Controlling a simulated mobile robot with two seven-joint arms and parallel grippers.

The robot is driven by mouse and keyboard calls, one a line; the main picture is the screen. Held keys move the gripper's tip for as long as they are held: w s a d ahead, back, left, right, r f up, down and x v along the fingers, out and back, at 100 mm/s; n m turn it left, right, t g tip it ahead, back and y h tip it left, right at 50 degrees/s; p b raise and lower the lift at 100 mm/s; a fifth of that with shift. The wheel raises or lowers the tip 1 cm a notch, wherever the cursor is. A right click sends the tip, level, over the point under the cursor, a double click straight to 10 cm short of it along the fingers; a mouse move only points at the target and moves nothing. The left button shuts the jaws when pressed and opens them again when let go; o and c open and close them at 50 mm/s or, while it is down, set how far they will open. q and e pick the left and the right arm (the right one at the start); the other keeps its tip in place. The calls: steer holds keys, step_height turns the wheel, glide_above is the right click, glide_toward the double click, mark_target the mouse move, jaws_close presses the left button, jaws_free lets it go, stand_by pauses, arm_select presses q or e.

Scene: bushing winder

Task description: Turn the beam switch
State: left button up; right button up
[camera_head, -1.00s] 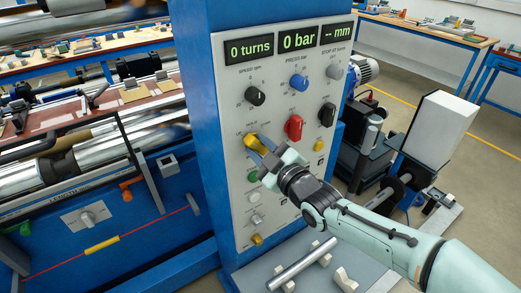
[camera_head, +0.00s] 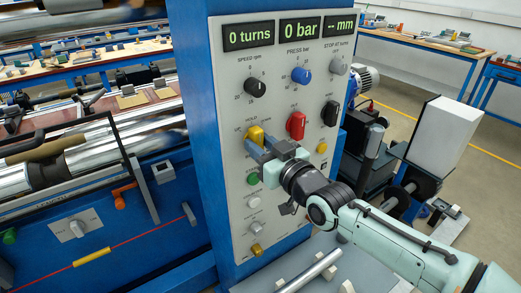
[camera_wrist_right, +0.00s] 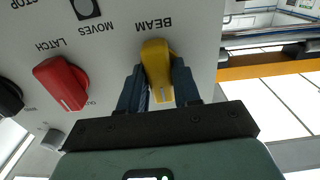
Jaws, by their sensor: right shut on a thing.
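The yellow beam switch (camera_head: 255,135) sits on the grey panel front, below the speed knob and left of the red knob. In the right wrist view the yellow knob (camera_wrist_right: 157,68) has BEAM printed beside it, upside down in the picture. Its white mark points toward the bottom of that view, slightly right. My right gripper (camera_head: 257,146) is shut on this knob, with one finger (camera_wrist_right: 132,90) and the other (camera_wrist_right: 183,82) on either side of it. In the head view the gripper covers the knob's lower part. My left gripper is not in view.
The red latch knob (camera_head: 296,125) and a black knob (camera_head: 330,113) stand out to the right of the grip. A green button (camera_head: 253,179) and small switches lie below. The winder's rollers (camera_head: 110,155) are at the left. A metal bar (camera_head: 312,272) lies below the panel.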

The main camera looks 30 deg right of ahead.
steer(key=shift+m, duration=0.3)
steer(key=o, duration=1)
steer(key=shift+c, duration=0.2)
steer(key=shift+s, duration=0.1)
steer(key=s+d+b, duration=0.1)
steer(key=s, duration=1.2)
